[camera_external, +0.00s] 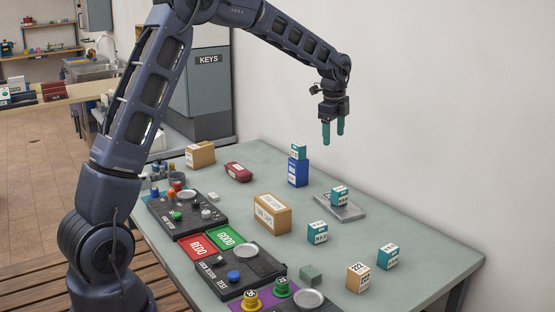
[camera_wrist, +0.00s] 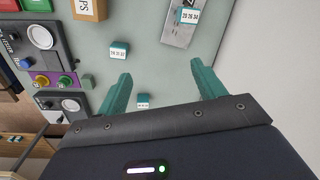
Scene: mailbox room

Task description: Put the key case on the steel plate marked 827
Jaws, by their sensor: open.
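A grey steel plate (camera_external: 352,213) lies on the right part of the table, with a small teal-and-white labelled block (camera_external: 339,197) on it. The plate also shows at the top of the wrist view (camera_wrist: 177,34); I cannot read 827 on it. A dark red case with a white label (camera_external: 238,172) lies toward the back of the table; it may be the key case, but its label is too small to read. My gripper (camera_external: 333,132) is open and empty, high above the table's far right side. Its spread fingers show in the wrist view (camera_wrist: 161,74).
A blue box (camera_external: 298,174) carries another teal block (camera_external: 299,151). A tan box (camera_external: 272,214) stands mid-table, another (camera_external: 201,155) at the back. Black button panels (camera_external: 187,212) line the left edge. A wall bounds the right.

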